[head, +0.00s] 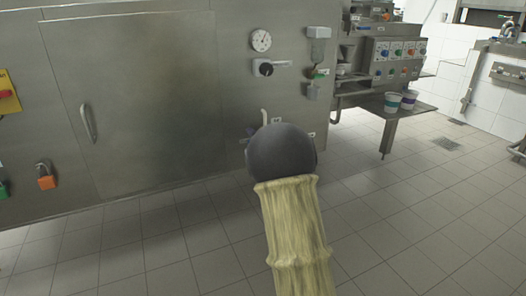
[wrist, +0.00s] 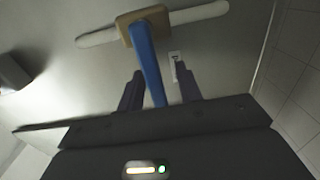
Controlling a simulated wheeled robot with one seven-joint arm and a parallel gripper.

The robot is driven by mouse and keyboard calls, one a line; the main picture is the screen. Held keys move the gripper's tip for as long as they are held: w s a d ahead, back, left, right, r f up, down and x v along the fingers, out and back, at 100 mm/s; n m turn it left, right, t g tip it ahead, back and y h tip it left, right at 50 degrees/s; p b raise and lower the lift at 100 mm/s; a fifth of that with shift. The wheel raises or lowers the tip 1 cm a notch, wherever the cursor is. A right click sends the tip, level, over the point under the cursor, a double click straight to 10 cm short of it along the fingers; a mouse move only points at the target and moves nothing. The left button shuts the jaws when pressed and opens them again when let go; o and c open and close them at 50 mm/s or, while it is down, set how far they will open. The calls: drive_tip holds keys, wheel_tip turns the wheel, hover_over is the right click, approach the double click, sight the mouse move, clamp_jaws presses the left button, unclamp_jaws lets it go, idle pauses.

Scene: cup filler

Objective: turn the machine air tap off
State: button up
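In the wrist view a tap with a blue lever (wrist: 149,66), a brass-coloured body (wrist: 143,20) and a pale pipe is on the steel panel. My gripper (wrist: 159,94) is open, with one dark finger on each side of the lever's free end. Gaps show between lever and fingers; whether either finger touches it I cannot tell. In the head view my arm and dark wrist cover most of this tap.
The steel machine (head: 140,100) carries a gauge (head: 261,40), a black rotary switch (head: 267,68) and a filter unit (head: 317,50) above the tap. An orange padlock (head: 45,176) hangs at the left. Cups (head: 392,102) stand on a right-hand shelf.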

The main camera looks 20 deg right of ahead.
drive_tip(key=s+p, duration=0.5)
drive_tip(key=s, duration=1.2)
drive_tip(key=shift+d, duration=0.35)
drive_tip(key=s+a+r+m+g+p, duration=0.3)
drive_tip(key=s+a+m+g+p, duration=0.45)
drive_tip(key=s+m+p, duration=0.2)
drive_tip(key=s+a+r+m+g+p, duration=0.4)
drive_tip(key=s+a+m+g+p, duration=0.4)
drive_tip(key=s, duration=0.3)
wheel_tip(320, 180, up, 37)
drive_tip(key=m+p, duration=0.1)
drive_tip(key=p, duration=3.6)
drive_tip(key=shift+d+r+h, duration=0.15)
drive_tip(key=shift+d+h, duration=0.15)
drive_tip(key=shift+d, duration=0.15)
